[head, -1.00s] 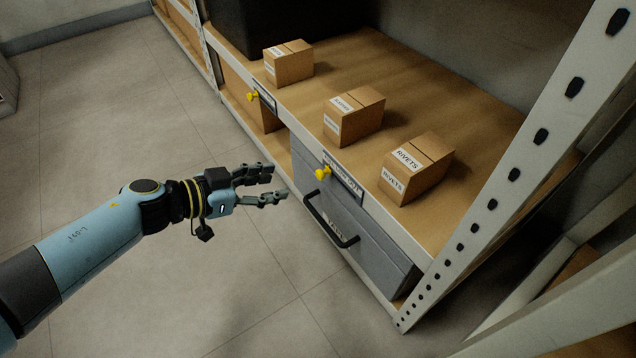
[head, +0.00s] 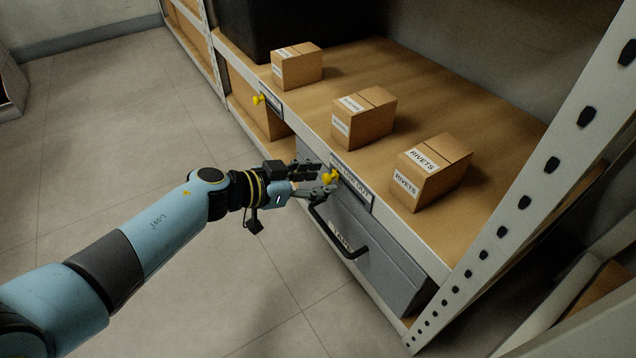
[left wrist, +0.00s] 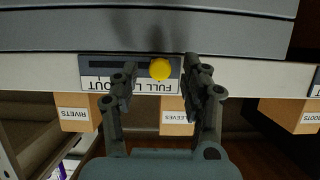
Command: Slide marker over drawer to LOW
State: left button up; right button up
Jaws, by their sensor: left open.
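The yellow marker (head: 332,176) sits on a dark label strip (head: 357,189) on the shelf edge, above a grey drawer (head: 375,255). My left gripper (head: 326,178) is open at the marker. In the left wrist view, the marker (left wrist: 160,69) stands between the two spread fingers (left wrist: 160,75), closer to the right one. I cannot tell whether a finger touches it. The label (left wrist: 145,87) appears upside down there and its lettering is partly covered by the left finger. My right gripper is not in view.
The drawer's black handle (head: 338,233) juts out just below my gripper. Cardboard boxes (head: 430,172) stand on the wooden shelf above. A second yellow marker (head: 259,99) is farther left on the shelf edge. A perforated white upright (head: 545,205) rises at the right.

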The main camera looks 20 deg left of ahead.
pick_arm(q)
jog(key=shift+w+d, duration=0.1)
jog(key=shift+w, duration=0.05)
jog(key=shift+c, duration=0.4)
grip_shut()
